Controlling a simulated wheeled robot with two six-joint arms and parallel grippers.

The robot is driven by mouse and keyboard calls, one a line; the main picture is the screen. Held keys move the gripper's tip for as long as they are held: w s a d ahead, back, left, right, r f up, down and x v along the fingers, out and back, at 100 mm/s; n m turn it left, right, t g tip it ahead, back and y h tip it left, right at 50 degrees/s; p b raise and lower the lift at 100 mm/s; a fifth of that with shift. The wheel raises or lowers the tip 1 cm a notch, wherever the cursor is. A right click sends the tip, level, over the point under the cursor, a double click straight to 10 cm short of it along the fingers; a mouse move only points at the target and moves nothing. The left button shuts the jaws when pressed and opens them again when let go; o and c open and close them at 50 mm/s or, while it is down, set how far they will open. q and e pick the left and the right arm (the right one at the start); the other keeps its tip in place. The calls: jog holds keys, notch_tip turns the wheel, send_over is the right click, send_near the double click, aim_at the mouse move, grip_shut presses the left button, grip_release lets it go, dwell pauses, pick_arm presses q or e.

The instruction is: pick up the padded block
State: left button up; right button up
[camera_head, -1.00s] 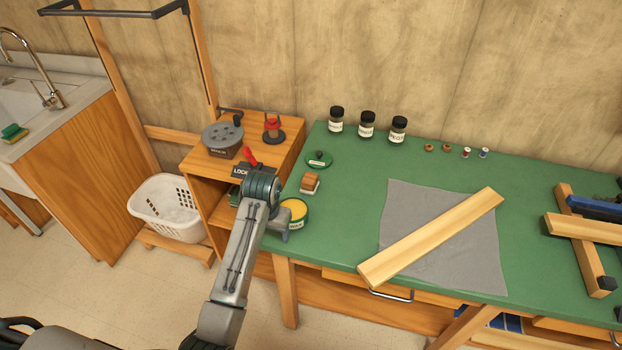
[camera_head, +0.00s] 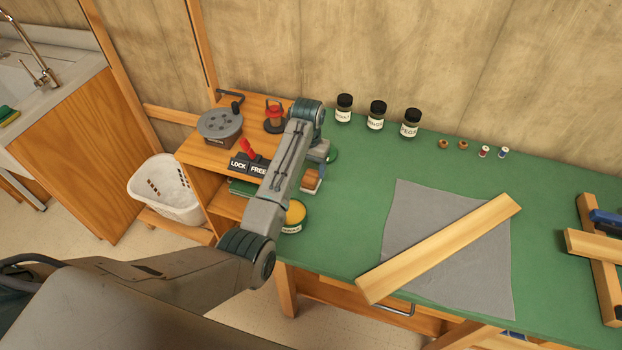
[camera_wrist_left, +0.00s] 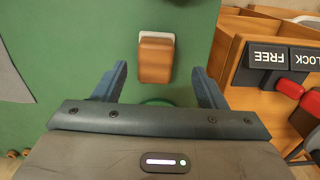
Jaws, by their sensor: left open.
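The padded block (camera_head: 311,183) is a small brown wooden block with a white pad along one end. It sits on the green bench top near its left end, partly hidden by my left arm in the head view. In the left wrist view the padded block (camera_wrist_left: 155,58) lies ahead, between the lines of the two blue fingers. My left gripper (camera_wrist_left: 159,70) is open and empty, pointing down above the bench. In the head view the left gripper (camera_head: 317,160) is just above and behind the block, mostly hidden by its own wrist. My right gripper is not in view.
A yellow open tin (camera_head: 294,215) stands close in front of the block. A LOCK/FREE switch box (camera_head: 249,163) is on the shelf unit to the left. Jars (camera_head: 376,115) stand at the back. A plank (camera_head: 440,248) lies on a grey cloth (camera_head: 408,200) to the right.

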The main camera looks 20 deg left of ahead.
aim_at(311, 176)
pick_arm(q)
jog(key=f, duration=0.1)
jog(key=f+p, duration=0.1)
jog(key=f, duration=0.2)
jog(key=shift+w+d+p, duration=0.25)
jog(key=shift+d+p, duration=0.05)
jog(key=shift+p, duration=0.1)
jog(key=shift+f, duration=0.6)
jog(key=shift+c, duration=1)
jog(key=c, duration=0.7)
jog(key=shift+c, duration=0.9)
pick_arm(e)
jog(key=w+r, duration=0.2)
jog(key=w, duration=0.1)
